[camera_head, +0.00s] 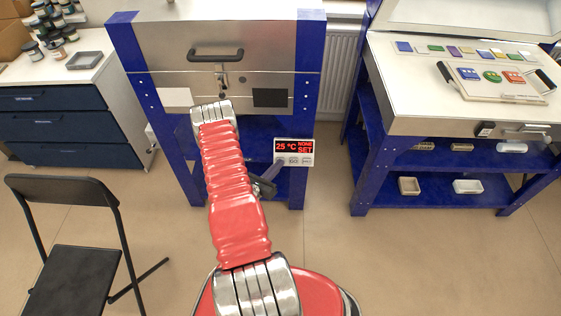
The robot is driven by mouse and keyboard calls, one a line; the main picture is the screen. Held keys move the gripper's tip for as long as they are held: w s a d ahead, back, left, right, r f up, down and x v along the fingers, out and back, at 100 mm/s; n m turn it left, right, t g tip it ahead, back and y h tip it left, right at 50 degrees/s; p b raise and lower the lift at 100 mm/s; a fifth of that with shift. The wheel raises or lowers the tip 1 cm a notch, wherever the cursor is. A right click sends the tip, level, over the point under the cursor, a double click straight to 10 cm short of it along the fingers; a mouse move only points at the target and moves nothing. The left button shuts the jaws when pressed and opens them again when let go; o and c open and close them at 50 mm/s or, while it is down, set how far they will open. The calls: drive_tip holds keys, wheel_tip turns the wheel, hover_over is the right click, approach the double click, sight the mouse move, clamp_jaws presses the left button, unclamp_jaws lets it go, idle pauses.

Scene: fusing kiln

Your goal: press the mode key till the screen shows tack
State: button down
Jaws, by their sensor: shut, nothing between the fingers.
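The kiln's control box (311,153) sits at the front right leg of the kiln. Its screen (292,147) shows red text: 25 °C on the left, NONE over SET on the right. A row of small pale keys (306,161) lies under the screen. Their lettering is too small for me to tell surely which is the mode key. My gripper (268,183) is small and dark, partly hidden behind my red arm. It is shut and empty, just below and left of the control box. I cannot tell whether its tip touches a key.
The blue-framed kiln (160,57) stands ahead, its front handle (216,54) above my arm. Floor at lower right is clear.

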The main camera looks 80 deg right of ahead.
drive_tip(key=shift+w+d+f, duration=0.15)
drive_tip(key=shift+d+f, duration=0.35)
drive_tip(key=shift+d, duration=0.2)
idle(1.7)
drive_tip(key=shift+a, duration=0.1)
drive_tip(key=shift+a+r, duration=0.55)
drive_tip(key=shift+a, duration=0.05)
idle(0.4)
drive_tip(key=shift+s+a+r, duration=0.3)
drive_tip(key=shift+a+r, duration=0.5)
drive_tip(key=shift+a, duration=0.15)
drive_tip(key=shift+s+a+r, duration=0.3)
drive_tip(key=shift+a+r, duration=0.45)
drive_tip(key=shift+a, duration=0.2)
drive_tip(key=shift+f, duration=0.1)
idle(0.8)
